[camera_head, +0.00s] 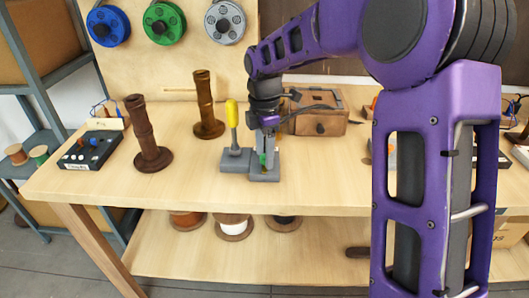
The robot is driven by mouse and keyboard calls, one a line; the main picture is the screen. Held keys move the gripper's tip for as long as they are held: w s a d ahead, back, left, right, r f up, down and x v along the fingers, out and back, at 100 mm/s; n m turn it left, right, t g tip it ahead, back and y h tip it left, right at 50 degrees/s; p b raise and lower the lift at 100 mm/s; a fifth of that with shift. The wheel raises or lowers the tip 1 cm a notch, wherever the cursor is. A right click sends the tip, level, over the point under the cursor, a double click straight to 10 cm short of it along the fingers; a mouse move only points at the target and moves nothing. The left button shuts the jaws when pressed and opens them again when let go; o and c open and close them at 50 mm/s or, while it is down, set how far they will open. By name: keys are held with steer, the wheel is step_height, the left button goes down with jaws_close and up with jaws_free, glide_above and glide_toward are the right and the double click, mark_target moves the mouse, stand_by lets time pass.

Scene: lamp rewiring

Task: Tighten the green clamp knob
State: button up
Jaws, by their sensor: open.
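The green clamp knob (263,159) shows as a small green patch low on the grey clamp fixture (265,176), which stands on the workbench. My gripper (264,150) points down at the fixture from above, with its fingers around or just in front of the knob. The fingers are open. I cannot tell whether they touch the knob, since they and the fixture hide most of it. A yellow-handled tool (232,113) stands upright in a grey holder (236,160) just left of the fixture.
Two brown turned lamp columns (147,140) and (206,110) stand to the left. A black control box (90,150) lies at the far left. A wooden drawer box (318,115) is behind right. The bench front (200,190) is clear. My purple arm covers the right side.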

jaws_close()
stand_by(0.3)
